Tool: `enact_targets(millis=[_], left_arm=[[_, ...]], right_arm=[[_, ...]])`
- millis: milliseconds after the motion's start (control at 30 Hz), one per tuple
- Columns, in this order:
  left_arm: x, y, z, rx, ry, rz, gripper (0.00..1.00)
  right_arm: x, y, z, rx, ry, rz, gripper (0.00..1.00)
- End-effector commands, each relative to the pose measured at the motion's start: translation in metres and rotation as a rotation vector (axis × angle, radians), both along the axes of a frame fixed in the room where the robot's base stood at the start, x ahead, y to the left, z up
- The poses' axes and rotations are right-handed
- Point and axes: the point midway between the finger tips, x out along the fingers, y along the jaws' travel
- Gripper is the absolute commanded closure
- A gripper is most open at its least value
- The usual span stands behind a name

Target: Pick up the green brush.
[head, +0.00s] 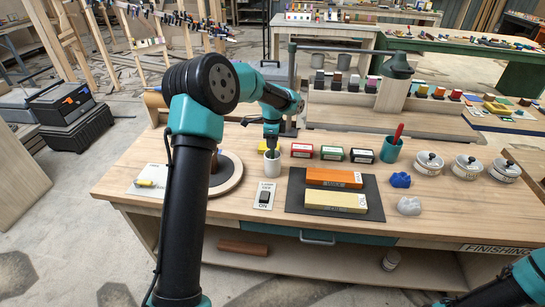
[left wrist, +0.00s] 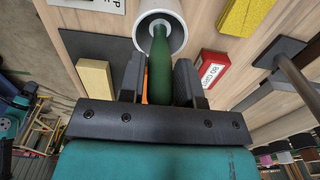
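The green brush (left wrist: 160,65) stands with its handle up in a white cup (left wrist: 176,34), seen in the left wrist view. In the head view the white cup (head: 272,164) is on the bench, left of the small boxes. My left gripper (head: 271,147) points down right above the cup. In the left wrist view the fingers of my left gripper (left wrist: 160,75) are on either side of the green handle. They are very close to it; I cannot tell whether they press on it. The brush's lower end is hidden in the cup. My right gripper is out of view.
A dark mat with an orange block (head: 334,178) and a yellow block (head: 335,201) lies right of the cup. A switch plate (head: 264,196) is in front. Red (head: 302,151), green and black boxes stand close to the right. A teal cup (head: 391,150) is further right.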

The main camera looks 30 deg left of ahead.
Motion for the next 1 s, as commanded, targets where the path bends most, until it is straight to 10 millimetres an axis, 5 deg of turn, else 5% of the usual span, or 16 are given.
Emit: enact_targets(millis=[300,767,1000], left_arm=[[0.0,0.0,0.0,0.0,0.0,0.0,1.0],[0.0,0.0,0.005,0.0,-0.001,0.0,1.0],[0.0,0.0,0.035,0.001,-0.004,0.0,1.0]], right_arm=[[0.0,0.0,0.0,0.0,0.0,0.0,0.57],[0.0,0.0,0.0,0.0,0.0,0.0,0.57],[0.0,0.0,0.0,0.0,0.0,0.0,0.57]])
